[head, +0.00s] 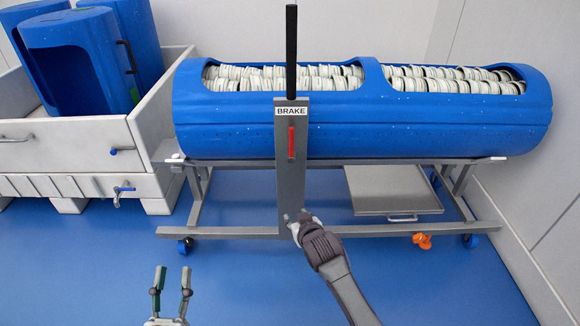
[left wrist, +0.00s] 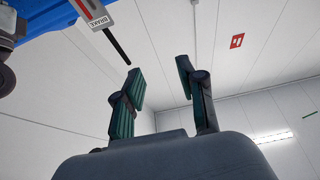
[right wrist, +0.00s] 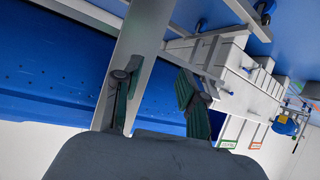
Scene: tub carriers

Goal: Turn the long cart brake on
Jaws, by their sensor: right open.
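The long cart's grey brake post (head: 291,180) stands upright at the cart's near side, with a "BRAKE" label (head: 291,111) and a red marker (head: 291,142) below it. A black lever (head: 291,47) points straight up from its top. The lever (left wrist: 119,47) and label also show in the left wrist view. My right gripper (head: 293,220) is low, close to the post's bottom. In the right wrist view it is open (right wrist: 158,70), one finger overlapping the post; contact cannot be told. My left gripper (head: 173,270) is open and empty, left of the post and well below the lever.
The long blue tub (head: 230,135), holding rows of whitish discs, lies on the wheeled grey cart frame (head: 230,232). A grey panel (head: 392,190) and an orange object (head: 422,241) are under it. A pale crate (head: 75,140) with blue tubs stands left. The blue floor in front is clear.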

